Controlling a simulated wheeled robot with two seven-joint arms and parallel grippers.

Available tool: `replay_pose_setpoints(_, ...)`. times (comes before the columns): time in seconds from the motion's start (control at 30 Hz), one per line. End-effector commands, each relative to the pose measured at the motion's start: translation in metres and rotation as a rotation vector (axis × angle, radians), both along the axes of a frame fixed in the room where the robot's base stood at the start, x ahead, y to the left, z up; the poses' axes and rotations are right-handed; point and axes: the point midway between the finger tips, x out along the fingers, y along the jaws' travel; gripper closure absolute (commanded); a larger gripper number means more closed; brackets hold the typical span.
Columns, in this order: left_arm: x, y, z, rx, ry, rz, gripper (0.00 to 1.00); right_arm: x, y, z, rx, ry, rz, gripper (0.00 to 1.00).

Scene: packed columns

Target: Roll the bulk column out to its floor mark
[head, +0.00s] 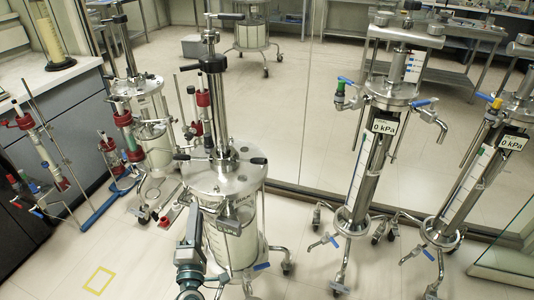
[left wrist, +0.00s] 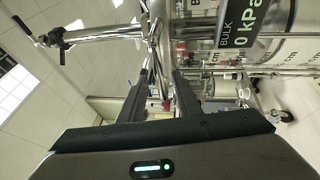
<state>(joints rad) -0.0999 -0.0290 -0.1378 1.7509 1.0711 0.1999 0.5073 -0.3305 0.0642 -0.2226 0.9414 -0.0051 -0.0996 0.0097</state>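The bulk column (head: 232,240) is a wide clear cylinder with a steel lid and a tall central post, standing on a wheeled frame in the middle of the head view. Its label (left wrist: 245,32) reads BULK and 0 kPa in the left wrist view. My left gripper (head: 208,222) is at the column's near left side. In the left wrist view its two dark fingers (left wrist: 161,75) are apart, with steel bars of the column at their tips; whether they clamp a bar is unclear. A yellow square outline (head: 99,280) is on the floor at lower left. My right gripper is out of view.
Slim columns with red clamps (head: 140,115) stand close behind left, by a dark counter (head: 75,110). Two tall 0 kPa columns (head: 370,150) on wheeled legs stand at right. A glass partition runs behind. A blue bar (head: 100,207) lies low at left. Floor around the yellow square is clear.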

Motion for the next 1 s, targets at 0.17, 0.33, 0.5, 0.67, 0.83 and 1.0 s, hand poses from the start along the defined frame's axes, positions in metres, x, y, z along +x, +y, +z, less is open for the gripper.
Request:
replay_pose_setpoints(0.17,-0.009,-0.001,-0.002,0.0,0.001,0.0,0.69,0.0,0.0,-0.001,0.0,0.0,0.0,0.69)
replay_pose_setpoints(0.33,-0.018,-0.001,-0.003,0.0,0.001,-0.001,0.69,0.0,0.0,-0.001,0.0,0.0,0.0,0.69)
replay_pose_setpoints(0.5,-0.026,-0.001,-0.005,0.0,0.001,0.0,0.69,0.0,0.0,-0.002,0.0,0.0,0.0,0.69)
replay_pose_setpoints(0.67,-0.033,-0.002,-0.006,0.0,0.001,0.0,0.69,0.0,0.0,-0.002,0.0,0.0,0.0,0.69)
replay_pose_setpoints(0.83,-0.042,-0.002,-0.008,0.001,0.001,0.0,0.69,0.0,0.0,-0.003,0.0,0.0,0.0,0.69)
replay_pose_setpoints(1.0,-0.05,-0.003,-0.009,0.0,0.001,-0.001,0.69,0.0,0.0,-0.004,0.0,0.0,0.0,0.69)
